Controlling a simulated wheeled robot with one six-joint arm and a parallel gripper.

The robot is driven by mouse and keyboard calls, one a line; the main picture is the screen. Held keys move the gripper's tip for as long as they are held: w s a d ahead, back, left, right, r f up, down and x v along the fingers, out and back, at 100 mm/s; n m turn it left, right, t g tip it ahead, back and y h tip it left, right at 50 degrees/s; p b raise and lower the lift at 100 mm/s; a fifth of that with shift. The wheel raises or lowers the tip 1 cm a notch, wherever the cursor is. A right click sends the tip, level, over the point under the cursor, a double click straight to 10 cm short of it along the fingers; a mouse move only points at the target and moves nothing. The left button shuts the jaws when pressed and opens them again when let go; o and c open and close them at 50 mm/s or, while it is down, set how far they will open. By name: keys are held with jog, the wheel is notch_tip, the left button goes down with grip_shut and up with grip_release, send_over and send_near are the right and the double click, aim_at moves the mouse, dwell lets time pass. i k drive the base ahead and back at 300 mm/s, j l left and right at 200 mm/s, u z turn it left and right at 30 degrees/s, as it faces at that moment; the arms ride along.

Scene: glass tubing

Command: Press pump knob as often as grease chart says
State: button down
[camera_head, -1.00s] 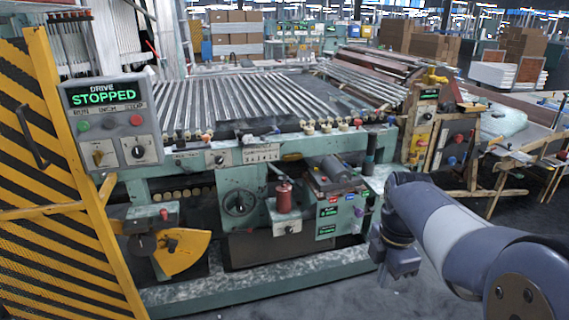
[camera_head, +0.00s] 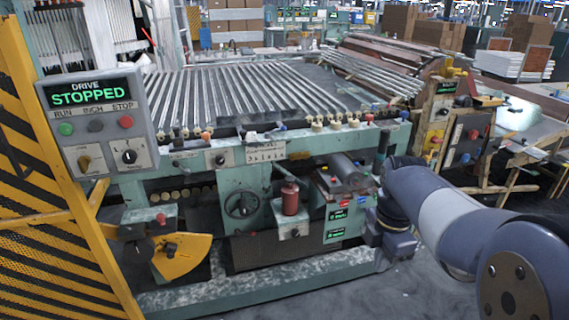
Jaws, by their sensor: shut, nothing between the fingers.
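My gripper (camera_head: 388,262) points down to the right of the small green control box, apart from the red cylinder. It is shut and empty; its fingertips are hard to make out.
A panel (camera_head: 98,120) reads "DRIVE STOPPED". A yellow-black striped guard (camera_head: 45,200) stands at the left. A handwheel (camera_head: 241,205) is left of the red cylinder. A green box with small lit displays (camera_head: 340,215) lies between the cylinder and my gripper. Grey floor is open in front.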

aim_at(290, 180)
jog(key=i+j, duration=0.25)
jog(key=i, duration=0.2)
jog(key=i+j, duration=0.25)
jog(key=i, duration=0.2)
jog(key=i+j+u, duration=0.1)
jog(key=i, duration=0.35)
jog(key=i+j, duration=0.35)
jog(key=i, duration=0.15)
